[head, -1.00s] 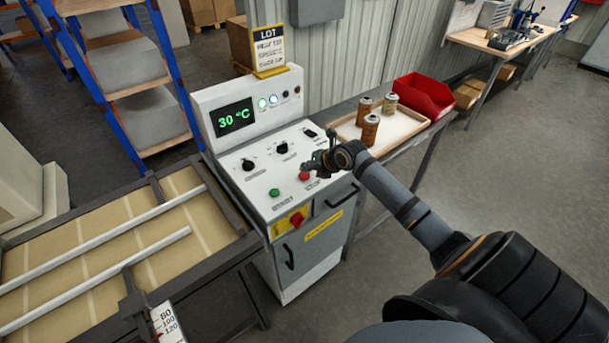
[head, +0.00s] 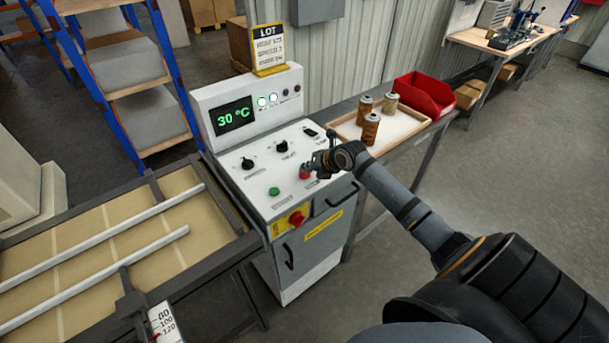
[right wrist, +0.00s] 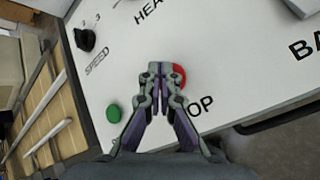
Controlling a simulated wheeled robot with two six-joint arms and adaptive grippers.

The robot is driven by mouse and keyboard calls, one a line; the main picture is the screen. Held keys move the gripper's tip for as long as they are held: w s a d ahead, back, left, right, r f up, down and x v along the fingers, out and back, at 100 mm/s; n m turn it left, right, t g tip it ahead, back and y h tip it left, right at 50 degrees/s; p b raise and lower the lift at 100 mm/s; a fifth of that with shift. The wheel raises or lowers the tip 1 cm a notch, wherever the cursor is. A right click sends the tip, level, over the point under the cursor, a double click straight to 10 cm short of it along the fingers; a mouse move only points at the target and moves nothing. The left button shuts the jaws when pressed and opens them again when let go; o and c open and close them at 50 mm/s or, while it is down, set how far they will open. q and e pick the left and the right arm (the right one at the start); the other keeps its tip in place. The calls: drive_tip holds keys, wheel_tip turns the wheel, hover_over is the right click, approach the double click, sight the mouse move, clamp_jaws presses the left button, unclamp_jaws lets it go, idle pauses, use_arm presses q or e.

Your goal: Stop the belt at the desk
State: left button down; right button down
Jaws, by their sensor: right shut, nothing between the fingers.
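The control desk (head: 262,185) stands in the middle of the head view, with a green display (head: 234,116) reading 30 °C. A red button (head: 304,174) sits on its sloped top, right of a green button (head: 274,191). My right gripper (head: 316,164) is shut and empty, right at the red button. In the right wrist view its closed fingertips (right wrist: 160,68) partly cover the red button (right wrist: 180,77), beside lettering ending in "OP". I cannot tell whether they touch it. The belt (head: 85,240) lies left of the desk. My left gripper is not in view.
A red knob on a yellow plate (head: 297,218) is on the desk's front. Black dials (head: 282,146) sit behind the buttons. A tray (head: 408,128) with brown cartridges (head: 371,130) and a red bin (head: 424,94) stand on the table at right. A blue-framed rack is behind left.

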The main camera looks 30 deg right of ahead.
sight(307, 175)
drive_tip(key=shift+f+b, duration=0.4)
drive_tip(key=shift+b, duration=0.1)
idle(0.6)
drive_tip(key=shift+r, duration=0.1)
drive_tip(key=shift+r+p, duration=0.45)
drive_tip(key=shift+r, duration=0.3)
drive_tip(key=shift+r+p, duration=1.65)
drive_tip(key=shift+r, duration=0.9)
drive_tip(key=shift+f, duration=0.1)
